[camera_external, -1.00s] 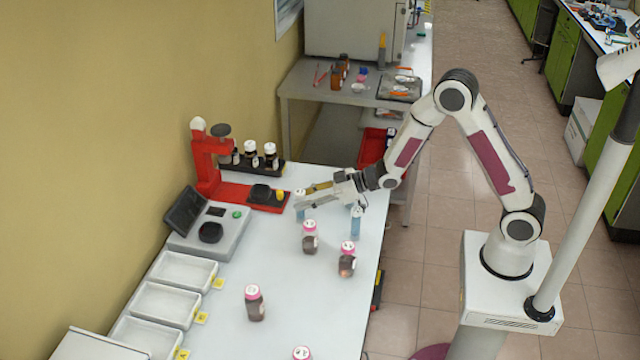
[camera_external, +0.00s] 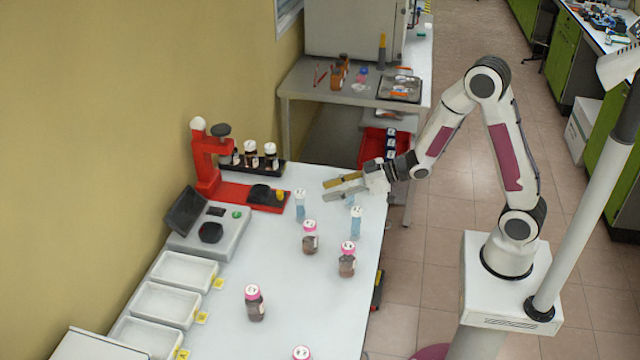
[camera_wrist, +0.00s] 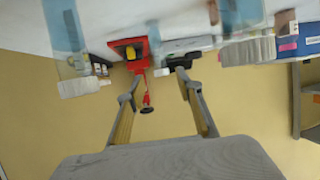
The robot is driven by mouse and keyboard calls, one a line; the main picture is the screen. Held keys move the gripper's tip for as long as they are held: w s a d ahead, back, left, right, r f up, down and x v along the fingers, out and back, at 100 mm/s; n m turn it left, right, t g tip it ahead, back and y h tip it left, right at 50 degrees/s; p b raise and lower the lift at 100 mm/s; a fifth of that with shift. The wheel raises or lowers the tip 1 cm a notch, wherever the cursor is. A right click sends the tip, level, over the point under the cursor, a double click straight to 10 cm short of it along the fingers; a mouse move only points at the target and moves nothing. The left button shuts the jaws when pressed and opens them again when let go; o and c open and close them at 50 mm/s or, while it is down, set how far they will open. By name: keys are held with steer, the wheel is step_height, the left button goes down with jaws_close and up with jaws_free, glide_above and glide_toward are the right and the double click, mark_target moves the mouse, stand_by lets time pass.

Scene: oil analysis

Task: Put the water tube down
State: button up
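A water tube (camera_external: 300,207) with a white cap and pale blue contents stands upright on the white table, left of my gripper. Another blue tube (camera_external: 356,224) stands upright in front of my gripper, and a third (camera_external: 350,200) is partly hidden by it. My gripper (camera_external: 333,190) is above the table, its fingers pointing left, apart from the left tube. In the wrist view, my gripper (camera_wrist: 152,82) has its fingers spread with nothing between them. Two blurred blue tubes show upside down there, one at left (camera_wrist: 63,25) and one at right (camera_wrist: 236,14).
Several pink-capped dark bottles (camera_external: 310,238) stand towards the front. A red stand (camera_external: 215,170) and a rack of dark bottles (camera_external: 262,167) are at the back left. A scale (camera_external: 213,235) and white trays (camera_external: 180,270) line the left edge. The table's middle has free room.

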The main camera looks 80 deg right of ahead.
steer(key=shift+v, duration=1.4)
steer(key=shift+r, duration=0.1)
steer(key=s+r+m+g+h, duration=0.2)
steer(key=s+r+g+h, duration=0.25)
steer(key=s+r, duration=0.5)
steer(key=s+a+g+y, duration=0.1)
steer(key=s+a, duration=0.2)
steer(key=s, duration=0.7)
steer(key=s+a+g+y, duration=0.1)
steer(key=s+a, duration=0.3)
steer(key=s, duration=0.6)
steer(key=shift+a+r+g, duration=0.2)
steer(key=shift+r+g, duration=0.2)
steer(key=shift+g, duration=0.25)
